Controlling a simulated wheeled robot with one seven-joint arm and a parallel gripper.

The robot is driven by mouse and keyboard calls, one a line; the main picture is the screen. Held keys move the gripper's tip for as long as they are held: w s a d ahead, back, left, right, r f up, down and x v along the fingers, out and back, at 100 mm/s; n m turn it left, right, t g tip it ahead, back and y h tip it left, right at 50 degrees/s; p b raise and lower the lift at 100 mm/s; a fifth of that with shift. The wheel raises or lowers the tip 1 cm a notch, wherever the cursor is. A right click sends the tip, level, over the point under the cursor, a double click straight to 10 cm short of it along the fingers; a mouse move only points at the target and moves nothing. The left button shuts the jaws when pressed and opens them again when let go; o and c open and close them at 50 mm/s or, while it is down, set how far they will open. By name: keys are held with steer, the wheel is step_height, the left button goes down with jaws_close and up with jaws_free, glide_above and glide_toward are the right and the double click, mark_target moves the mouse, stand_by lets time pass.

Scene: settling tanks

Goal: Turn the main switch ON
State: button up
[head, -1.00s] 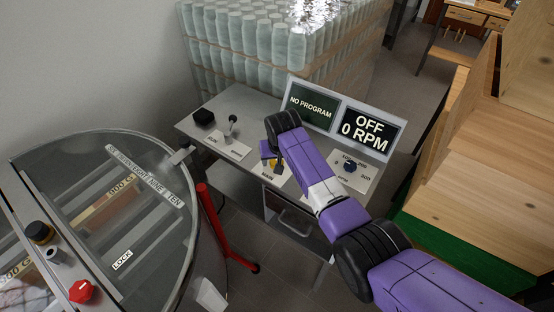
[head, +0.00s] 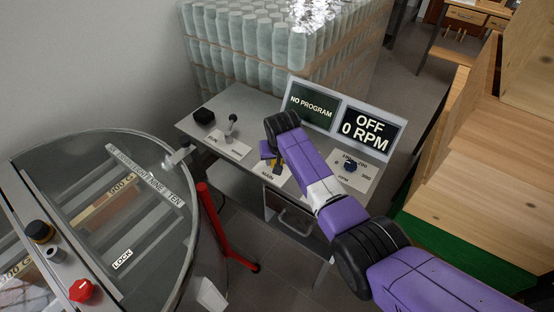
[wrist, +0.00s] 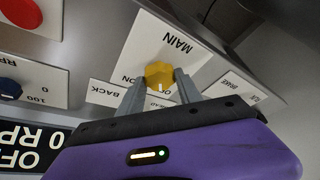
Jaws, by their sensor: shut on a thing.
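The main switch is a yellow knob (wrist: 158,74) on a white plate (wrist: 160,45) marked MAIN in the wrist view, with ON and other partly hidden labels around it. My gripper (wrist: 159,82) is shut on the knob, one grey finger on each side. In the head view my gripper (head: 276,163) reaches down to the MAIN plate, and my purple arm hides most of the knob. The right-hand display (head: 367,133) reads OFF, 0 RPM. The left-hand display (head: 313,106) reads NO PROGRAM.
An RPM dial (head: 350,165) sits right of my gripper on the grey desk (head: 240,100). A round clear-lidded machine (head: 100,200) is at left. Wooden boxes (head: 490,170) are at right.

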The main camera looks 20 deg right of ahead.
steer(key=m+b, duration=0.1)
steer(key=m, duration=0.1)
steer(key=m+h+b, duration=0.1)
steer(key=m, duration=0.1)
steer(key=shift+a+f+g+b, duration=0.2)
steer(key=shift+g+b, duration=0.1)
steer(key=shift+b, duration=0.1)
steer(key=m+b, duration=0.1)
steer(key=b, duration=0.1)
steer(key=m+g+h+b, duration=0.1)
steer(key=m+b, duration=0.1)
steer(key=shift+w+f+m+h, duration=0.1)
steer(key=shift+w+m+h, duration=0.05)
steer(key=shift+m+h, duration=0.15)
steer(key=m+g+b, duration=0.1)
steer(key=m+b, duration=0.2)
steer(key=b, duration=0.2)
steer(key=shift+a+h, duration=0.1)
steer(key=shift+h, duration=0.2)
steer(key=m+g+b, duration=0.1)
steer(key=m+b, duration=0.2)
steer(key=b, duration=0.1)
steer(key=shift+w+r, duration=0.1)
steer(key=shift+r, duration=0.1)
steer(key=shift+b, duration=0.3)
steer(key=shift+r, duration=0.1)
steer(key=o, duration=1.4)
steer(key=shift+c, duration=0.2)
steer(key=shift+r+h, duration=0.1)
steer(key=shift+h, duration=0.2)
